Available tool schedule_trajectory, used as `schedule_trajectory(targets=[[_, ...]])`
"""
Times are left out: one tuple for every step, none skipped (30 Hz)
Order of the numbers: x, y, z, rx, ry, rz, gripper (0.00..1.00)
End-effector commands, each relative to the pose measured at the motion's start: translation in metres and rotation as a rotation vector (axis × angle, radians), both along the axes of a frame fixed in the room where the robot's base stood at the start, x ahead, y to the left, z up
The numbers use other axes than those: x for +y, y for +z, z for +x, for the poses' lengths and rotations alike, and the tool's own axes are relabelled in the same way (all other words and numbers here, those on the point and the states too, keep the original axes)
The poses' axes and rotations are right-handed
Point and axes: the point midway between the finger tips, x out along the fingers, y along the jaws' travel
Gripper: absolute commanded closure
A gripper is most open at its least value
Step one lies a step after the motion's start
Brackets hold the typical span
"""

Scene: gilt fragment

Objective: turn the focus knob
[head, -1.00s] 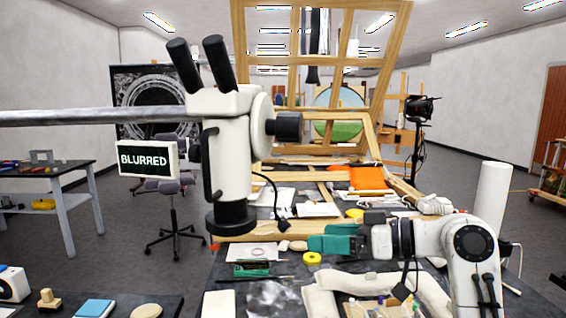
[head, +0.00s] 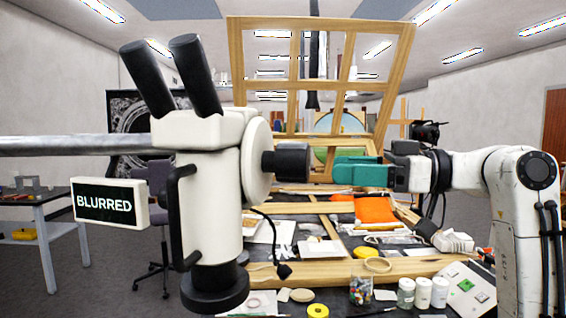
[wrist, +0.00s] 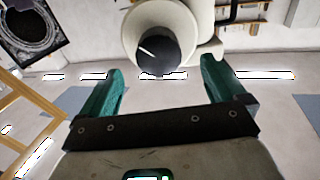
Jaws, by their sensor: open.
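The focus knob (head: 290,162) is a dark cylinder on the right side of the white microscope (head: 215,190). In the wrist view the knob (wrist: 162,52) shows end-on with a white pointer line. My gripper (head: 340,171) has green fingers and is at about the knob's height, just to its right. In the wrist view the fingers of my gripper (wrist: 161,72) are spread apart with nothing between them, and the knob lies ahead, between their lines. A sign (head: 108,205) at the microscope's left reads BLURRED.
Below is a cluttered bench with a yellow tape roll (head: 318,310), a jar of coloured bits (head: 361,289), white-lidded jars (head: 422,293) and an orange cloth (head: 374,209). A wooden frame (head: 236,70) stands behind. A thin black cable (head: 270,225) hangs below the knob.

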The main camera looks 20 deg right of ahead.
Motion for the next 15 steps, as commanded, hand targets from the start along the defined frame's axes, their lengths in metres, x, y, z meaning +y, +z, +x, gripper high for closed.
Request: schedule_trajectory(targets=[[0.0,0.002,0.0,-0.003,0.002,-0.001,0.03],[0.001,0.002,0.0,-0.004,0.003,-0.001,0.03],[0.003,0.003,0.0,-0.004,0.004,-0.001,0.03],[0.004,0.003,0.001,-0.004,0.004,0.0,0.03],[0.006,0.003,0.003,-0.004,0.005,-0.001,0.03],[0.01,0.003,0.005,-0.003,0.005,-0.001,0.03],[0.013,0.003,0.007,-0.003,0.006,-0.001,0.03],[0.017,0.003,0.009,-0.002,0.007,-0.001,0.03],[0.023,0.004,0.013,-0.002,0.006,-0.001,0.03],[0.027,0.004,0.016,-0.002,0.006,0.0,0.03],[0.032,0.004,0.019,-0.002,0.007,-0.001,0.03],[0.039,0.004,0.023,-0.002,0.007,-0.001,0.03],[0.043,0.004,0.026,-0.002,0.006,-0.001,0.03],[0.048,0.004,0.029,-0.002,0.007,-0.001,0.03],[0.054,0.005,0.033,-0.002,0.006,-0.001,0.03]])
